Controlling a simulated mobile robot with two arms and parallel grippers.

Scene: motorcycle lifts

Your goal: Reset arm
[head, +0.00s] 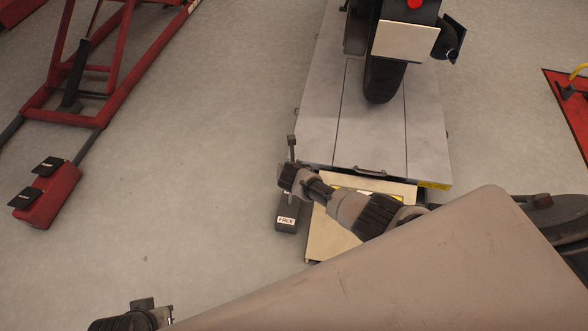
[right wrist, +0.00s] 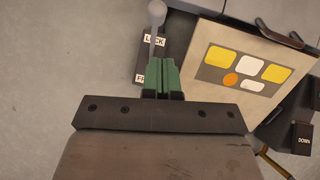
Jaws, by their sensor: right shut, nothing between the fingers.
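My right gripper shows in the right wrist view (right wrist: 162,68), its green fingers shut together with nothing between them. It is beside a grey lever with a round knob (right wrist: 157,14); I cannot tell whether they touch. Behind the fingers is a dark lock block (right wrist: 147,58) labelled LOCK and, partly covered, FREE. In the head view, my right arm reaches in from the lower right to the lever (head: 291,144), and the block (head: 286,217) shows its FREE label. The right fingertips are hard to make out there. Of my left arm, only a part shows at the bottom left; its gripper is unseen.
A grey motorcycle lift (head: 322,110) carries a motorcycle wheel (head: 381,85). At its near end is a beige panel (head: 322,238), whose yellow label (right wrist: 275,71) shows in the right wrist view. A red lift frame (head: 115,100) and red pedal box (head: 48,195) stand left. Floor between is clear.

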